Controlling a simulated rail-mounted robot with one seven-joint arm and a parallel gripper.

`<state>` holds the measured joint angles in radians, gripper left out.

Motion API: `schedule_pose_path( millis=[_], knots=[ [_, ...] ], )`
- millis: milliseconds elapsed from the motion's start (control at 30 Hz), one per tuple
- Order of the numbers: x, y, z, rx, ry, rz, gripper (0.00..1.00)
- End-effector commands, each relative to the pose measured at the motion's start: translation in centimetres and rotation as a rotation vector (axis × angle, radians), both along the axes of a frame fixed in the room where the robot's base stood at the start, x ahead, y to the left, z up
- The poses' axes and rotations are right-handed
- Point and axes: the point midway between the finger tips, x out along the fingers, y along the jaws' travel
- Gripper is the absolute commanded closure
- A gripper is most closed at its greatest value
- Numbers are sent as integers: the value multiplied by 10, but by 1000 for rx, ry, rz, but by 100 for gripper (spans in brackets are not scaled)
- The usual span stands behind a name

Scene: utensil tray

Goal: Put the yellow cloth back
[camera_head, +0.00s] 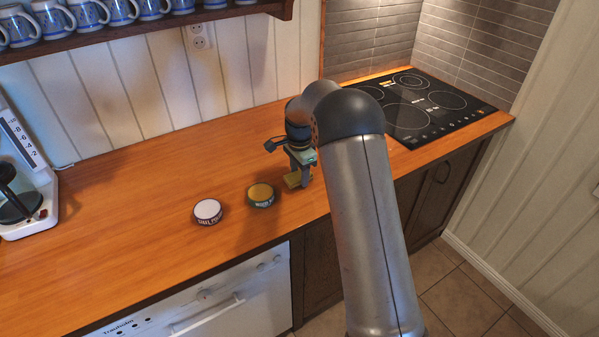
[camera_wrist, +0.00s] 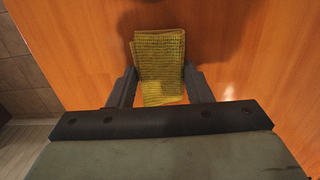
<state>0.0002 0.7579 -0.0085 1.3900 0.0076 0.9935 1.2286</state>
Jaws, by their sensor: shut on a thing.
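The yellow cloth (camera_wrist: 160,52) is a folded, woven piece between the two fingers of my gripper (camera_wrist: 160,88) in the wrist view. My gripper is shut on it. In the head view the cloth (camera_head: 292,181) shows as a small yellow patch under my gripper (camera_head: 299,172), low over the counter near its front edge. I cannot tell whether the cloth touches the wood. My arm hides part of the counter to the right of it.
A tin with a yellow top (camera_head: 261,194) stands just left of the cloth, and a tin with a white top (camera_head: 208,210) is further left. A black cooktop (camera_head: 420,104) is at the back right. A white appliance (camera_head: 32,190) stands at the far left.

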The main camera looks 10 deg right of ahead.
Motion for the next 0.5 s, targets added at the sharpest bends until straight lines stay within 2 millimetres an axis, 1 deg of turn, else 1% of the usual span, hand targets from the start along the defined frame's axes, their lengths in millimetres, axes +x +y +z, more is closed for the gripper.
schedule_pose_path(
  millis=[133,167,200,233,500],
  knots=[
    [0,0,-5,0,1,0,76],
    [0,0,-4,0,0,0,49],
    [0,0,-4,0,0,0,38],
    [0,0,-4,0,0,0,33],
    [0,0,-3,0,0,0,33]
  ],
)
